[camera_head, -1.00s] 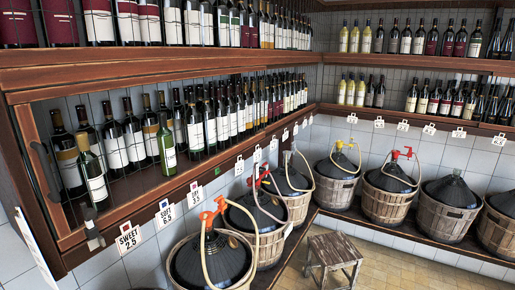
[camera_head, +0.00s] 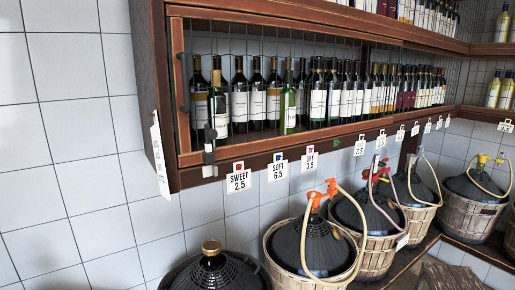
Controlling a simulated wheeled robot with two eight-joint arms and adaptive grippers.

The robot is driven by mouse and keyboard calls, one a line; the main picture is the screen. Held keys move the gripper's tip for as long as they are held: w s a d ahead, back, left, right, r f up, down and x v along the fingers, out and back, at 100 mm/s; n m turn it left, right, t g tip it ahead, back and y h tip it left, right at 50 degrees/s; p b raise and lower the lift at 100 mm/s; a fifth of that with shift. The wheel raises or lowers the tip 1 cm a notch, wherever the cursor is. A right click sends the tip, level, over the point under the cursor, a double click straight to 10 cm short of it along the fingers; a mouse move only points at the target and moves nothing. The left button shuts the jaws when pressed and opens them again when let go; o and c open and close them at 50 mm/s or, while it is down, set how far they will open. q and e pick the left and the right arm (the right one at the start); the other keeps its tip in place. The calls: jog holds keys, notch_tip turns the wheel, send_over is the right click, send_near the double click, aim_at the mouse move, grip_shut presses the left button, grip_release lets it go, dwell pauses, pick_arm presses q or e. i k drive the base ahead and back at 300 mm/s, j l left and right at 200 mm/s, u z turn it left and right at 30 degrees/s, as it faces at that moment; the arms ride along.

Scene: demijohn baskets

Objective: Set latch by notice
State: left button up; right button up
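A wooden wall cabinet (camera_head: 176,60) with a wire mesh front holds rows of wine bottles. A small dark latch (camera_head: 209,145) with a grey lower part sits at the bottom left of its front frame. I cannot tell its exact setting at this size. A white notice (camera_head: 159,142) hangs on the cabinet's left side; it is seen at a steep angle and I cannot read it. A dark handle (camera_head: 183,96) is on the left upright of the front. Neither of my grippers is in view.
Tags reading SWEET 2.5 (camera_head: 239,180), SOFT 6.5 (camera_head: 278,169) and DRY 3.5 (camera_head: 310,161) hang under the cabinet. Below stand a gold-capped demijohn (camera_head: 208,272) and several basketed ones (camera_head: 312,250). Bare tiled wall (camera_head: 65,150) fills the left.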

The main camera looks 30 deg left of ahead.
aim_at(211, 134)
jog(key=u, duration=1.55)
